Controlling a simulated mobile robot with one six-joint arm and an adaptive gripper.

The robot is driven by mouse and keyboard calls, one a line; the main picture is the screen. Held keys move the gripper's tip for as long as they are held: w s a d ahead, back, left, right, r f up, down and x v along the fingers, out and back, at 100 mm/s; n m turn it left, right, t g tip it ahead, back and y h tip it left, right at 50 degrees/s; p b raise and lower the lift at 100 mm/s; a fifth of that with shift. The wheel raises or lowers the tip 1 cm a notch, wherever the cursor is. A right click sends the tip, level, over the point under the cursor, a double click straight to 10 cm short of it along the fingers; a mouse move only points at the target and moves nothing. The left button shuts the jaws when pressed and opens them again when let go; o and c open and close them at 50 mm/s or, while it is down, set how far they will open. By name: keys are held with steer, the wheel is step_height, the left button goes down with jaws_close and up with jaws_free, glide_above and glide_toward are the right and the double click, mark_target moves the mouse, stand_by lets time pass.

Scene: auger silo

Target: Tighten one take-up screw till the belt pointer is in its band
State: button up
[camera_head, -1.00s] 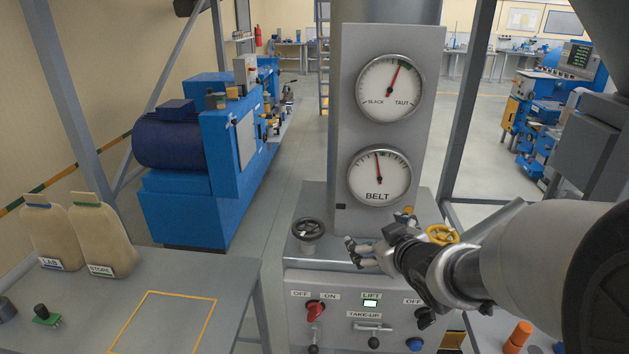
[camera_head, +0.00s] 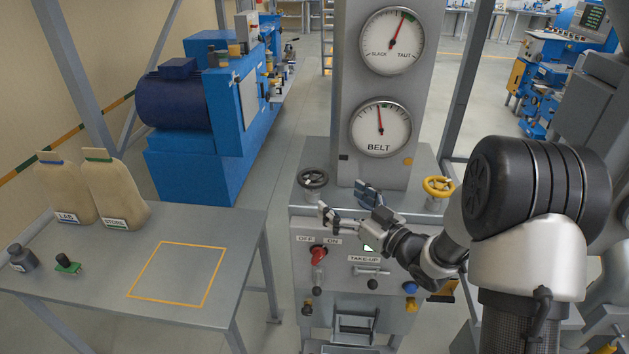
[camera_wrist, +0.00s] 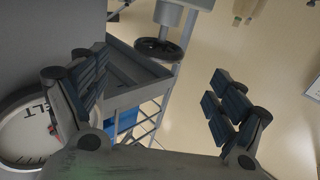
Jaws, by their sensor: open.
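The upper dial (camera_head: 393,40), marked SLACK and TAUT, has its pointer up and right, close to a small green band; whether it is inside is too small to tell. The lower dial marked BELT (camera_head: 380,128) has its pointer near the top. Below them a panel bears the label TAKE-UP (camera_head: 364,259) over a T-shaped handle (camera_head: 371,271). A black handwheel (camera_head: 313,178) stands left on the cabinet top and a yellow one (camera_head: 438,187) right. My gripper (camera_head: 346,204) is open and empty, between the handwheels. The wrist view shows the black handwheel (camera_wrist: 158,49) beyond the fingers.
A blue machine (camera_head: 190,160) stands behind the table.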

mark_target(314, 179)
steer(key=b+x, duration=0.1)
steer(key=x, duration=0.9)
steer(key=shift+w+a, duration=0.2)
steer(key=shift+w, duration=0.05)
steer(key=shift+c, duration=0.5)
steer(key=c, duration=1)
